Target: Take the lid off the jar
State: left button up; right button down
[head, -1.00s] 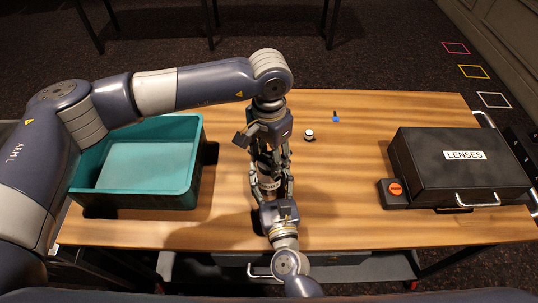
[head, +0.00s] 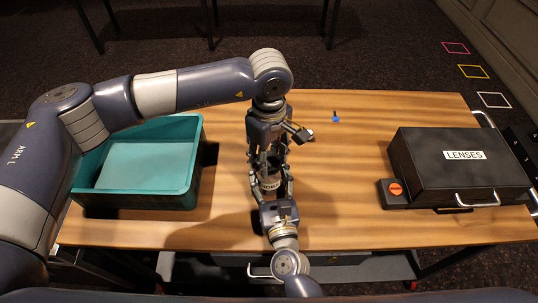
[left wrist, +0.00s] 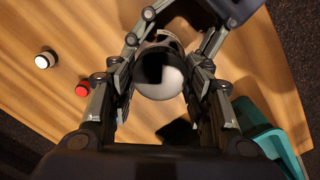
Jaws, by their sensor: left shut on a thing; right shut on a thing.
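The jar (head: 269,183), with a pale label, stands near the middle of the desk and is mostly covered by the grippers. My right gripper (head: 271,187) is shut on the jar's body from the near side. My left gripper (head: 270,160) points down over the jar and is shut on its lid. In the left wrist view the pale round lid (left wrist: 160,84), partly in dark shadow, sits between my left gripper's fingers (left wrist: 160,97). Whether the lid is still touching the jar is hidden.
A teal bin (head: 193,185) stands at left. A black case marked LENSES (head: 420,160) and a box with an orange button (head: 396,189) are at right. A small blue item (head: 336,119) lies behind. The left wrist view shows small white-topped (left wrist: 44,60) and red (left wrist: 82,90) items.

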pick_arm(q)
jog(key=n, duration=1.7)
jog(key=shift+n, duration=0.4)
jog(key=n, duration=0.9)
jog(key=shift+n, duration=0.4)
jog(key=n, duration=0.4)
jog(key=shift+n, duration=0.4)
jog(key=n, duration=0.3)
jog(key=shift+r, duration=0.1)
